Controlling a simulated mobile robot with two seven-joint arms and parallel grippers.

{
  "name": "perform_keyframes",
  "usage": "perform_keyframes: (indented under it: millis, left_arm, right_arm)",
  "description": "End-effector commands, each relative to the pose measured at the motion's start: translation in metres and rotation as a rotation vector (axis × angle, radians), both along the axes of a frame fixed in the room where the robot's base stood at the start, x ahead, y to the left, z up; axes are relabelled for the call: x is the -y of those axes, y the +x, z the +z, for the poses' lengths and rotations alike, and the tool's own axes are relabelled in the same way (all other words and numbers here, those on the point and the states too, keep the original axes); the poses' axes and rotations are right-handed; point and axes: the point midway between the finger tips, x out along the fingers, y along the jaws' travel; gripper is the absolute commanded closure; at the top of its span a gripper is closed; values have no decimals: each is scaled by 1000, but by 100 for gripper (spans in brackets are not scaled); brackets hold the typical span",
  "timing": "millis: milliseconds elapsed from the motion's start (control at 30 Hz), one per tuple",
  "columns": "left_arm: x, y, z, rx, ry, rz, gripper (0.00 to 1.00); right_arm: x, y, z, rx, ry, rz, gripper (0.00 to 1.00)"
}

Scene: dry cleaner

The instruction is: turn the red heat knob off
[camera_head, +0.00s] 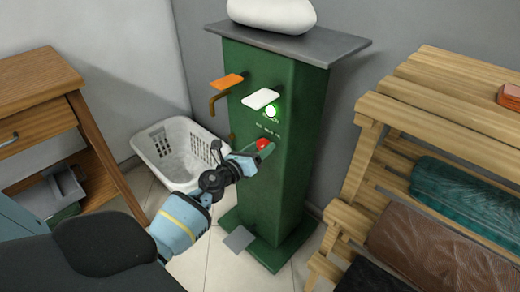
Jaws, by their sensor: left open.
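The red heat knob (263,144) is on the front face of the green machine (290,190), below a lit round light (271,111) and small white markings. My left gripper (263,153) reaches in from the left, with its fingertips at the knob and partly in front of it. The left gripper is open, with its fingers seeming to lie around the knob's lower side; I cannot tell whether they touch it. The knob's exact setting is too small to read. My right gripper is not in view.
The machine has an orange lever pad (227,81), a white lever pad (260,99) and a foot pedal (238,239). A white basket (160,150) stands behind my arm. A wooden drawer table (40,105) is at left, a slatted wooden rack (440,110) at right.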

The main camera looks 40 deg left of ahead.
Motion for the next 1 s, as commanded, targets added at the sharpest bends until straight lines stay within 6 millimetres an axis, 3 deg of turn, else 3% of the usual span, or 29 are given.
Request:
perform_keyframes:
  millis: [333, 667, 1000]
  left_arm:
    - [0, 3, 0, -1, 0, 0, 41]
    - [0, 3, 0, 0, 0, 0, 84]
    - [0, 3, 1, -5, -51, 0, 85]
  right_arm:
    - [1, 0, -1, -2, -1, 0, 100]
    - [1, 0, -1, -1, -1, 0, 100]
    - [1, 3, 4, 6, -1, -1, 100]
